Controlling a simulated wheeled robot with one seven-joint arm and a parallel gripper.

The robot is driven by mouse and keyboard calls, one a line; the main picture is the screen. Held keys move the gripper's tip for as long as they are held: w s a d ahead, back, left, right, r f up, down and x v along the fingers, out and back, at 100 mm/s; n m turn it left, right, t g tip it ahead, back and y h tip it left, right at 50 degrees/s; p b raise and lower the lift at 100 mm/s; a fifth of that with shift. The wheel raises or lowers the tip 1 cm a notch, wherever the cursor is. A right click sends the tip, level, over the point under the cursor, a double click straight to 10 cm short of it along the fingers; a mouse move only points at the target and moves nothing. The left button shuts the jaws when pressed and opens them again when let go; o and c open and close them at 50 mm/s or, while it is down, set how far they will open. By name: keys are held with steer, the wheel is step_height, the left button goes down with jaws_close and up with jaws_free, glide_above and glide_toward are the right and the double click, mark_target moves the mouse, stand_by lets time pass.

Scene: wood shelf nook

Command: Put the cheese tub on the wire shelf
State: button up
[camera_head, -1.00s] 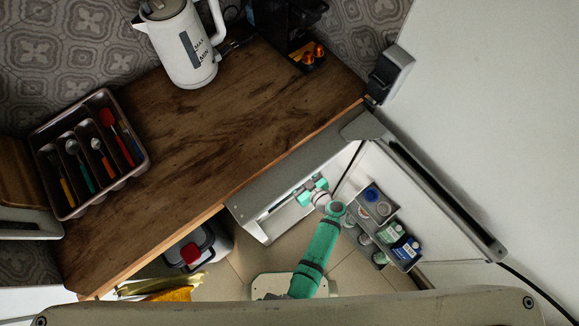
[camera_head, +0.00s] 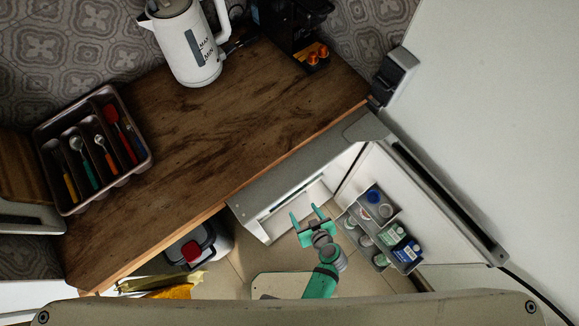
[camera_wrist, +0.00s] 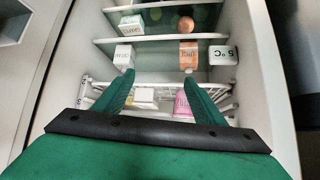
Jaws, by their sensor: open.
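My gripper (camera_head: 303,209) is open in front of the open fridge, with nothing visible between its fingers. In the wrist view its two green fingers (camera_wrist: 158,77) point into the fridge. A white wire shelf (camera_wrist: 226,101) lies low in the compartment, partly hidden behind the fingers. Between the fingers, a small pale tub-like item (camera_wrist: 145,96) and a pink item (camera_wrist: 182,104) show at the wire shelf. The pale one may be the cheese tub, but I cannot read a label. Whether either rests on the wires is unclear.
Upper fridge shelves (camera_wrist: 150,39) hold cartons, including an orange-and-white one (camera_wrist: 189,54). The open fridge door's rack (camera_head: 388,235) with jars and bottles stands close to my gripper's right. A wooden counter (camera_head: 200,130) lies above, and a red-topped container (camera_head: 192,250) stands left.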

steer(key=s+r+m+t+h, duration=0.2)
steer(key=s+r+m+h, duration=0.15)
steer(key=s+r, duration=0.7)
steer(key=a+r+t, duration=0.2)
steer(key=a+r, duration=0.1)
steer(key=r, duration=0.9)
steer(key=s+a+r+t, duration=0.1)
steer(key=a+r+t, duration=0.1)
steer(key=r, duration=1)
steer(key=shift+a+r+t, duration=0.25)
steer(key=shift+a+t, duration=0.15)
steer(key=shift+a, duration=0.2)
steer(key=shift+m, duration=0.25)
